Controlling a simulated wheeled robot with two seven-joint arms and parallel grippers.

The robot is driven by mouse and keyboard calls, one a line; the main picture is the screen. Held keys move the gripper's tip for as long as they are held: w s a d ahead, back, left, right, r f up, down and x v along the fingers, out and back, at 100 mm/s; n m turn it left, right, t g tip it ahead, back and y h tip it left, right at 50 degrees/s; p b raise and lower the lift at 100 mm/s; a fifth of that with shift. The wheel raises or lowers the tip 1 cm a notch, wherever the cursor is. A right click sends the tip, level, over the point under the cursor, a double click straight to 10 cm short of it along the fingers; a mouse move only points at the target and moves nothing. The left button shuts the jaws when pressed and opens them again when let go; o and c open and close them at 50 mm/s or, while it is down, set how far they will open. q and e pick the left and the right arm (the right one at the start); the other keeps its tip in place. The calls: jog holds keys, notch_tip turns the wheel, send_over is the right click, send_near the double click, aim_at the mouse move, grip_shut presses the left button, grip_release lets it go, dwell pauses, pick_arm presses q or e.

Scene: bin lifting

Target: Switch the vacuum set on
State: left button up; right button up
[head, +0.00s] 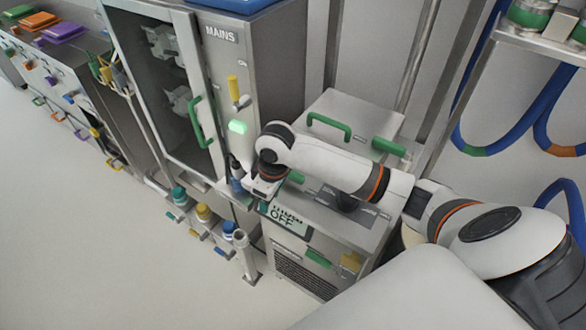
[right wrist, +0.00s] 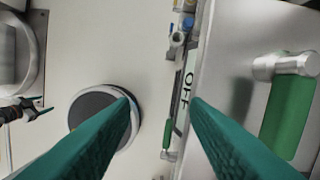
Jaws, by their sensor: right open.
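The vacuum set (head: 355,240) is a low grey metal unit with green handles on its top. Its display (head: 287,222) reads OFF, and the display also shows edge-on in the right wrist view (right wrist: 187,90). My right arm reaches over the unit from the right. My right gripper (head: 264,206) is near the display's upper left corner. In the right wrist view its teal fingers (right wrist: 160,98) are apart with nothing between them. A green bar on a metal mount (right wrist: 288,115) is right of the fingers. My arm hides part of the unit's top. My left gripper is not in view.
A tall cabinet (head: 272,65) marked MAINS, with a yellow lever (head: 233,88) and a lit green lamp (head: 237,127), stands behind to the left. Coloured-capped valves (head: 203,213) and a grey post (head: 245,255) stand left of the unit. Blue hoses (head: 520,135) hang at right. Front-left floor is clear.

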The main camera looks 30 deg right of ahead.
notch_tip(320, 180, up, 11)
jog(key=m+g+h, duration=0.1)
jog(key=m, duration=0.1)
send_over(293, 173)
notch_tip(293, 173, down, 12)
jog(key=shift+d+p, duration=0.15)
jog(key=shift+p, duration=0.9)
grip_shut()
